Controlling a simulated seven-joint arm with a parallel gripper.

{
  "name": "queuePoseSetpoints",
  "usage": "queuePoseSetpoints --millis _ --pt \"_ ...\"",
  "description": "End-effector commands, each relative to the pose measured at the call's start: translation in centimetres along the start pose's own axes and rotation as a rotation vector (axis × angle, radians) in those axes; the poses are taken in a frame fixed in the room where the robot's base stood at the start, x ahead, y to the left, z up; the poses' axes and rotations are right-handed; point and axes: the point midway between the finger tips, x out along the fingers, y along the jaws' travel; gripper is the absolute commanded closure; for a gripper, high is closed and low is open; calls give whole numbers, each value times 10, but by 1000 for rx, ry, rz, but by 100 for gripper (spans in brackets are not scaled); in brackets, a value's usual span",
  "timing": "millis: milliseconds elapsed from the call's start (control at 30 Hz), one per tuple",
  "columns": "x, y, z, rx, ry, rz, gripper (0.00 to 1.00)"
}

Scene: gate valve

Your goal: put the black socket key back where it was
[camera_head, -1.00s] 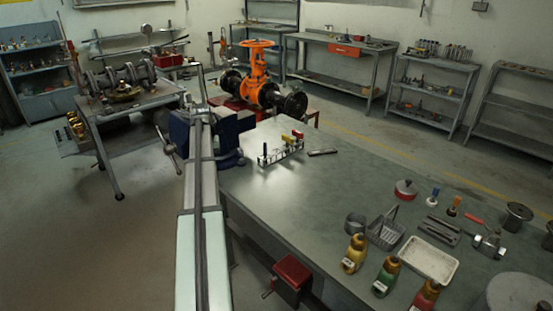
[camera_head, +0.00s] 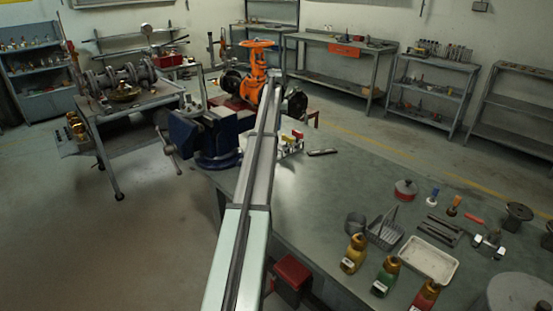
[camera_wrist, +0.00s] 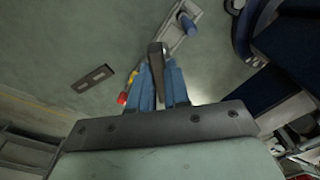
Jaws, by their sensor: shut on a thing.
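In the wrist view, my gripper (camera_wrist: 158,75) has blue fingers shut on a dark, bar-like piece, the black socket key (camera_wrist: 156,62). It points away from the palm, above the bench, in front of the pale rack (camera_wrist: 178,38). The rack holds a blue-handled tool (camera_wrist: 187,22) at one end; yellow and red handles (camera_wrist: 123,98) show beside my fingers at the other. The middle of the rack is hidden behind the key and fingers. In the head view, my arm covers part of the rack (camera_head: 289,151), and my gripper cannot be made out.
A dark slotted flat piece (camera_wrist: 92,78) lies on the bench left of the rack, also in the head view (camera_head: 322,152). A blue vise (camera_head: 212,138) stands left of the rack. The orange valve (camera_head: 257,62) is behind. Bottles and trays fill the bench's near right.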

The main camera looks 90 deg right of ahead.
Motion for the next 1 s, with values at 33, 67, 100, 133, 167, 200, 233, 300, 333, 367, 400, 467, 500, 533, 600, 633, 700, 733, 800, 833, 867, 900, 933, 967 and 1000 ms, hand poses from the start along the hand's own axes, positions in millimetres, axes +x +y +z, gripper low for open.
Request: queuePoseSetpoints --millis 33,67,100,133,167,200,233,300,333,367,400,467,500,533,600,633,700,733,800,833,867,900,933,967,1000 --pt "-3 0 -16 -2 -3 0 100" --pt "-4 0 -20 -4 -4 0 100" --pt "-5 0 -25 -6 -7 0 100" --pt "-5 0 -28 -7 -8 0 100" --pt "-6 0 -30 -8 -10 0 100" --pt "-6 0 -31 -10 -12 0 100" --pt "-6 0 -32 -12 -14 0 100" --pt "-6 0 -34 -15 -18 0 100" --pt "-6 0 -34 -18 -20 0 100" --pt "-4 0 -32 -24 -26 -1 100" --pt "-1 0 -30 -29 -29 -1 100" --pt "4 0 -30 -32 -29 -1 100" --pt "9 0 -30 -32 -29 -1 100" --pt "13 0 -30 -32 -29 -1 100" --pt "25 0 -29 -32 -29 -1 100" --pt "30 0 -29 -32 -30 -1 100" --pt "42 0 -28 -32 -29 -1 100" --pt "46 0 -28 -32 -29 -1 100" --pt "53 0 -29 -32 -28 -1 100" --pt "56 0 -29 -32 -28 -1 100" --pt "57 0 -29 -32 -28 -1 100" --pt "60 0 -29 -32 -28 -1 100" --pt "62 0 -29 -32 -28 -1 100" --pt "64 0 -28 -32 -29 -1 100" --pt "68 0 -28 -32 -29 -1 100"
